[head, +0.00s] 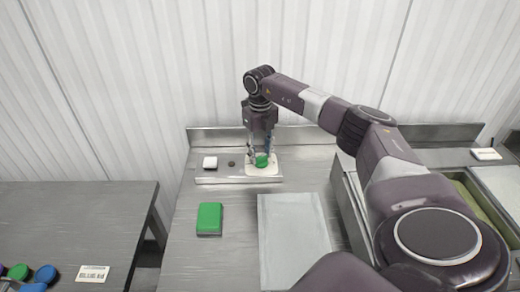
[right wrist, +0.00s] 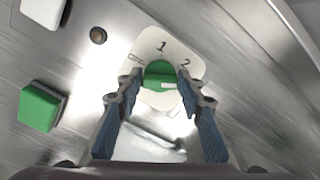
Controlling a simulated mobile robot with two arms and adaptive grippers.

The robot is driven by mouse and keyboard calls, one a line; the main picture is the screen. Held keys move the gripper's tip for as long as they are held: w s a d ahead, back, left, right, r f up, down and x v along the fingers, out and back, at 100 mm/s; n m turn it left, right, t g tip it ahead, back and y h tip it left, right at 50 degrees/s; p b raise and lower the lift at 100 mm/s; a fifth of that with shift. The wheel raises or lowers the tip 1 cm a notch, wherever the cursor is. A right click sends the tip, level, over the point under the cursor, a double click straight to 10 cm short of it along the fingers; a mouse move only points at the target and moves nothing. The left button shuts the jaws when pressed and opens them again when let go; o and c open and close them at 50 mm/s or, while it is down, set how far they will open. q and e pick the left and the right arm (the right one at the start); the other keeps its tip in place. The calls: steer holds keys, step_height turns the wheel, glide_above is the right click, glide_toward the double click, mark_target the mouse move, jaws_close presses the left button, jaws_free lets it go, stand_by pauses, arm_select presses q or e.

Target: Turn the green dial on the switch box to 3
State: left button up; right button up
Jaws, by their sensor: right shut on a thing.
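The green dial (head: 262,161) sits on a pale plate (head: 264,172) of the switch box at the back of the metal table. In the right wrist view the green dial (right wrist: 158,72) has a white mark that points to the right. The plate (right wrist: 165,41) shows a 1 above the dial and a 2 at its upper right; I see no 3, and the fingers cover part of the plate. My right gripper (right wrist: 160,80) reaches down from above and is shut on the dial, one finger on each side. My left gripper is not in view.
A white block (head: 210,162) and a small dark knob (head: 231,164) lie left of the dial. A green block (head: 209,218) and a pale grey tray (head: 292,238) are nearer the front. A metal container (head: 347,195) stands to the right. Blue lids (head: 46,274) are on the left table.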

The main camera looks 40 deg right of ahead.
mark_target(261, 156)
steer(key=m, duration=0.3)
steer(key=m+p, duration=0.1)
steer(key=m, duration=0.2)
steer(key=shift+d+r, duration=0.15)
steer(key=shift+d, duration=0.05)
steer(key=shift+m, duration=0.3)
steer(key=o, duration=1.2)
steer(key=shift+c, duration=0.2)
step_height(261, 156, up, 12)
steer(key=shift+s, duration=0.1)
